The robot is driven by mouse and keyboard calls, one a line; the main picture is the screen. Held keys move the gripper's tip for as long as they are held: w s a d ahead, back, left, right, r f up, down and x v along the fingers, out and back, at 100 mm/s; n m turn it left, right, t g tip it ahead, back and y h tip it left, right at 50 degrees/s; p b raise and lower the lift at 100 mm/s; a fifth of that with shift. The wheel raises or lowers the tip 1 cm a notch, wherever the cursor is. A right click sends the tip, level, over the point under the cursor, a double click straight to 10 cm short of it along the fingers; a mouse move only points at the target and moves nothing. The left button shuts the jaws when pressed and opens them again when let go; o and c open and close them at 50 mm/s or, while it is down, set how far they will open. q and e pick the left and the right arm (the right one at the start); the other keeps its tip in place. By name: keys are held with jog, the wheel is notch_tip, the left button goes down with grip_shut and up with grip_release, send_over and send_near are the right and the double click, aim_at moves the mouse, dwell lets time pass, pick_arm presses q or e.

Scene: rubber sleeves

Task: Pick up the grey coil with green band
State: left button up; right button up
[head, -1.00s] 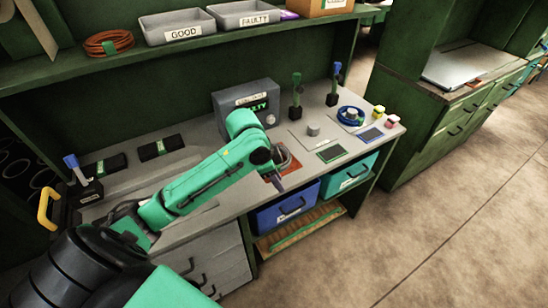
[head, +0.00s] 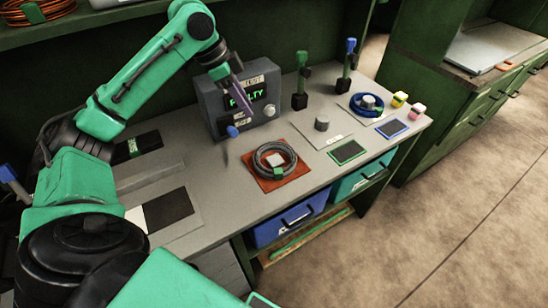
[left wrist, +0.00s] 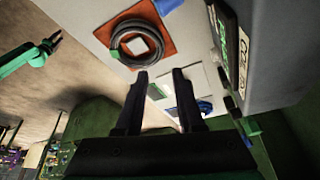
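The grey coil with green band (head: 259,165) lies flat on a red-brown mat (head: 299,175) on the workbench, around a small pale block. Its green band faces the bench front. The coil also shows in the left wrist view (left wrist: 117,38), beyond the fingertips. My left gripper (head: 239,98) is raised in front of the tester box, behind and left of the coil and apart from it. In the left wrist view its two fingers (left wrist: 160,73) stand apart with nothing between them. A green arm, seemingly my right, shows at that view's left; its small dark gripper (left wrist: 54,39) is unclear.
A blue coil (head: 356,108), a grey knob (head: 322,123) and two upright posts (head: 300,82) are to the right. Bench front right of the mat is fairly clear.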

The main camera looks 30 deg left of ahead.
aim_at(273, 142)
pick_arm(q)
jog(key=p+x, duration=0.1)
jog(key=x, duration=1.3)
jog(key=shift+w+d, duration=0.15)
jog(key=shift+w+d+f, duration=0.1)
jog(key=shift+w+f, duration=0.05)
jog(key=shift+f, duration=0.2)
pick_arm(e)
jog(key=shift+s+d+r, duration=0.2)
jog(key=shift+s+r, duration=0.05)
jog(key=shift+s, duration=0.45)
pick_arm(q)
grip_shut()
jog(key=shift+r, duration=0.1)
pick_arm(e)
jog(key=shift+d, duration=0.2)
